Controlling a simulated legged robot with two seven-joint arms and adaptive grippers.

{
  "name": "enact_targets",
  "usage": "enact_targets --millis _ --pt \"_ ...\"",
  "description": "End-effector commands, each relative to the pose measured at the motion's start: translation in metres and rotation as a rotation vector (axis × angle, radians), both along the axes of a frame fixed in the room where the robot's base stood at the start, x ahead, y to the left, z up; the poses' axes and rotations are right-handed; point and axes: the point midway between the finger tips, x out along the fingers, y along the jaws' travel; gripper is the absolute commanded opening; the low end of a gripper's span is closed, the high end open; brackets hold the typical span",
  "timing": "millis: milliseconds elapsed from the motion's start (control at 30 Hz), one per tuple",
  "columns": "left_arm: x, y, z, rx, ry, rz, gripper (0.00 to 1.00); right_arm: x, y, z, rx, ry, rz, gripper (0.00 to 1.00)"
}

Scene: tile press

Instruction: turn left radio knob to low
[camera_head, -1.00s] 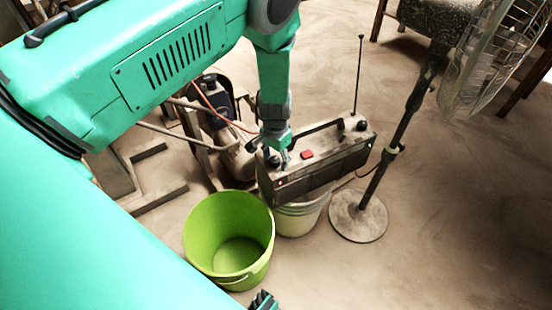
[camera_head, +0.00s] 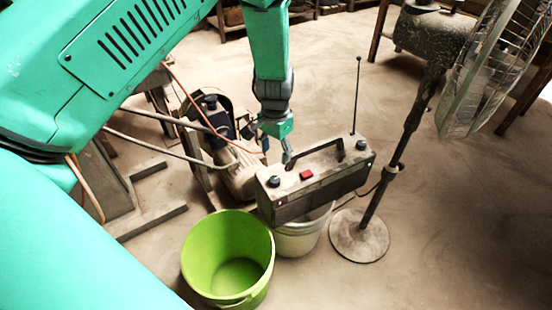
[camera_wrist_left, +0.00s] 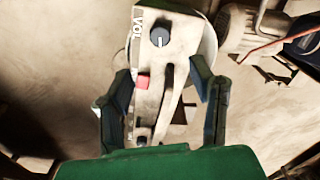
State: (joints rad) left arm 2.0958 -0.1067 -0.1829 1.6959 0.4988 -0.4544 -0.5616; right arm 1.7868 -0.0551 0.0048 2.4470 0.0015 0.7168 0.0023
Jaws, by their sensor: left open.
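The radio (camera_head: 320,185) is a dusty, boxy set with a carry handle (camera_head: 340,150) and an upright antenna. Its left knob (camera_head: 274,181) is dark and sits on the top face at the left end. In the left wrist view this knob (camera_wrist_left: 159,37) is beside a "VOL" label and has a pale pointer mark. My left gripper (camera_head: 288,158) is open and empty, just behind the radio's top edge, apart from the left knob. In the wrist view its fingers (camera_wrist_left: 162,85) straddle the radio's width near the red button.
The radio rests on a white bucket (camera_head: 298,240). A green bucket (camera_head: 258,265) stands in front left. A motor-like machine (camera_head: 235,170) is behind left. A pedestal fan (camera_head: 405,130) stands close on the right. The floor at front right is clear.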

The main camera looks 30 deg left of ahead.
Motion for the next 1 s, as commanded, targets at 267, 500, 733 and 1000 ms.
enact_targets --millis 267,500,733,1000 --pt "0.0 0.0 0.001 0.0 0.0 -0.001 0.5 0.002 0.0 -0.001 0.0 0.002 0.0 0.4" --pt "-0.014 -0.003 -0.001 -0.026 0.054 -0.266 0.5 0.002 0.0 0.006 0.0 0.002 0.0 0.4" --pt "-0.026 -0.005 0.004 -0.071 0.08 -0.966 0.5 0.002 0.0 0.018 0.0 0.003 0.0 0.4" --pt "-0.008 -0.001 0.016 -0.025 0.015 -1.553 0.5 0.002 0.0 0.026 0.0 0.003 0.0 0.4"
